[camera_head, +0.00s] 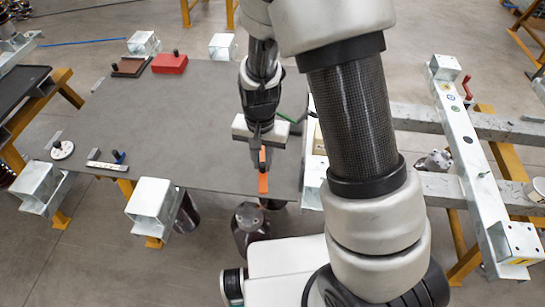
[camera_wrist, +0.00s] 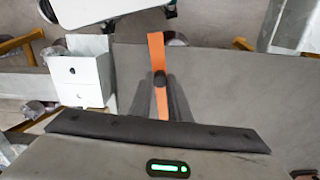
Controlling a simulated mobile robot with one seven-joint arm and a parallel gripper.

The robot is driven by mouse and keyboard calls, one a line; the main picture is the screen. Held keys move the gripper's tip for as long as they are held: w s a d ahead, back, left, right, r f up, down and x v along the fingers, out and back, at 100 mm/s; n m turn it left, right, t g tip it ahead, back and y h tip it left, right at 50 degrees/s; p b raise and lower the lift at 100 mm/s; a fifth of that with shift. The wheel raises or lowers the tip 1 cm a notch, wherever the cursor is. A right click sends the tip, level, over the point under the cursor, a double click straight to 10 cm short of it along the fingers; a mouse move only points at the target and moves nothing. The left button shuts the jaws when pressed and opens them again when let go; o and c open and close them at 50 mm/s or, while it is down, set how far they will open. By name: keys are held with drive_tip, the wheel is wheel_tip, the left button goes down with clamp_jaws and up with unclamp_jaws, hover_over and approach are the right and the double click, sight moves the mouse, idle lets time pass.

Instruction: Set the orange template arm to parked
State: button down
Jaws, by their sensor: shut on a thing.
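The orange template arm (camera_head: 263,182) is a narrow flat bar near the front edge of the grey table, to the left of my arm. In the wrist view the orange arm (camera_wrist: 156,50) runs away from my gripper, with a dark round knob on it between my fingers. My gripper (camera_head: 262,155) points down over the bar; in the wrist view my gripper (camera_wrist: 160,85) is shut on the knob of the orange arm. The fingers and palm hide the bar's near end. No parked mark can be made out.
The grey table (camera_head: 160,120) is mostly bare. A red block (camera_head: 170,64) and a brown block (camera_head: 130,67) lie at its back left. A white disc (camera_head: 62,149) with a black knob lies at its left. White metal box brackets (camera_head: 150,205) stand along its edges. A steel beam frame (camera_head: 480,170) stands at right.

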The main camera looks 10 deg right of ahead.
drive_tip(key=shift+w+a+m, duration=0.25)
drive_tip(key=shift+a+m, duration=0.8)
drive_tip(key=shift+m, duration=0.05)
drive_tip(key=shift+a+r, duration=0.1)
drive_tip(key=c, duration=1.7)
unclamp_jaws()
drive_tip(key=shift+o, duration=0.2)
wheel_tip(320, 180, up, 17)
drive_tip(key=p, duration=0.2)
drive_tip(key=shift+r, duration=0.15)
